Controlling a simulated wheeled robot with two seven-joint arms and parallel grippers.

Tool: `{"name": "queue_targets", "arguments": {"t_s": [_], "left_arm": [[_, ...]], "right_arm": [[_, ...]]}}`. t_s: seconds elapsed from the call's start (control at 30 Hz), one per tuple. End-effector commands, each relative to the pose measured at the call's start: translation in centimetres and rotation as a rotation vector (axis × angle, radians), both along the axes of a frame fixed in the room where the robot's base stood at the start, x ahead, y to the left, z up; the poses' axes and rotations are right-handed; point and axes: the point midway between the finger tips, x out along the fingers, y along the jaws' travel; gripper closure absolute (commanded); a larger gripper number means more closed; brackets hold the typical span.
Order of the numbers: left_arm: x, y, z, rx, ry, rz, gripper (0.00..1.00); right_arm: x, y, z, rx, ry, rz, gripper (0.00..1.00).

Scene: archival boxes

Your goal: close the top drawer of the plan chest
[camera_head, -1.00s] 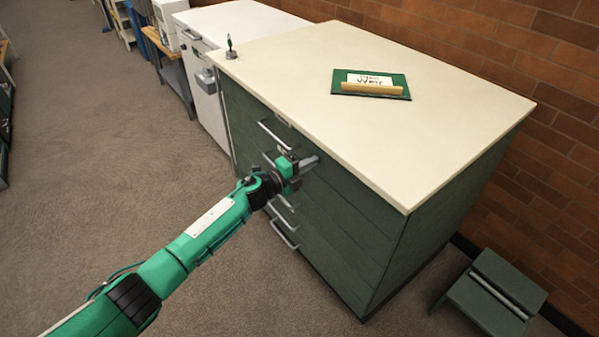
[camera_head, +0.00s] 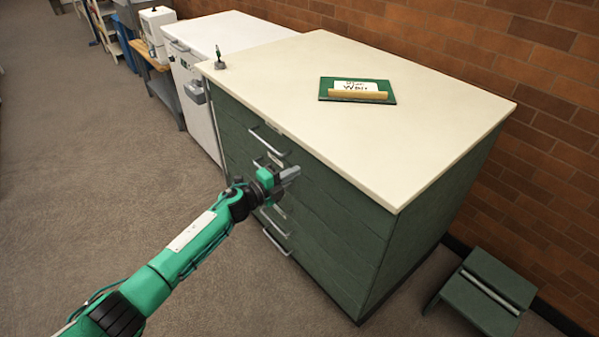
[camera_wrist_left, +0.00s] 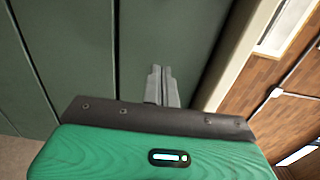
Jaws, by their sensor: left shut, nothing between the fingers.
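The plan chest (camera_head: 365,262) is green with a cream top. Its top drawer (camera_head: 338,192), just under the top, looks flush or nearly so with the fronts below; I cannot tell a small gap. The top drawer's grey bar handle (camera_head: 268,141) is left of my gripper. My left gripper (camera_head: 293,172) is shut and empty, its fingertips pointing at the upper part of the chest front. In the left wrist view the shut fingertips (camera_wrist_left: 161,72) are close to the green front (camera_wrist_left: 165,30); I cannot tell whether they touch. My right gripper does not show.
A green board with a paper card (camera_head: 357,91) lies on the chest top, with a small stand (camera_head: 220,62) at its far-left corner. A white cabinet (camera_head: 205,112) adjoins the chest. A green step stool (camera_head: 485,290) stands at right. The floor at left is clear.

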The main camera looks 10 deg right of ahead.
Motion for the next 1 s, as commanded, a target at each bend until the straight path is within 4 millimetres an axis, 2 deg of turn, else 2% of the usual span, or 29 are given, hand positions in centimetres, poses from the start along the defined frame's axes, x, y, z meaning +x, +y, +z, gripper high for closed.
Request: {"name": "queue_targets", "arguments": {"t_s": [0.03, 0.2, 0.43, 0.6, 0.83, 1.0], "left_arm": [[-0.5, 1.1, 0.0, 0.002, -0.001, 0.001, 1.00], [-2.5, 3.9, -0.2, 0.004, 0.001, 0.001, 1.00], [-4.6, 7.0, -0.2, 0.002, 0.002, 0.000, 1.00], [-5.5, 8.1, -0.2, 0.002, 0.003, 0.000, 1.00], [-5.7, 8.4, -0.3, -0.004, 0.008, 0.006, 1.00], [-6.3, 8.9, -2.3, -0.090, 0.108, 0.113, 1.00]], "right_arm": [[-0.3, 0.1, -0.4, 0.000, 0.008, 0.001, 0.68], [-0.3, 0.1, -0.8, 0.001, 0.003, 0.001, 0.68], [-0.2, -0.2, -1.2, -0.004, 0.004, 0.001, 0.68], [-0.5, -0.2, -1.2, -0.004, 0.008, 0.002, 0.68], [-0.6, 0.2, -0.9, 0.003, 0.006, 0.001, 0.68], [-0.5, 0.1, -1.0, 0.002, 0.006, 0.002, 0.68]]}}
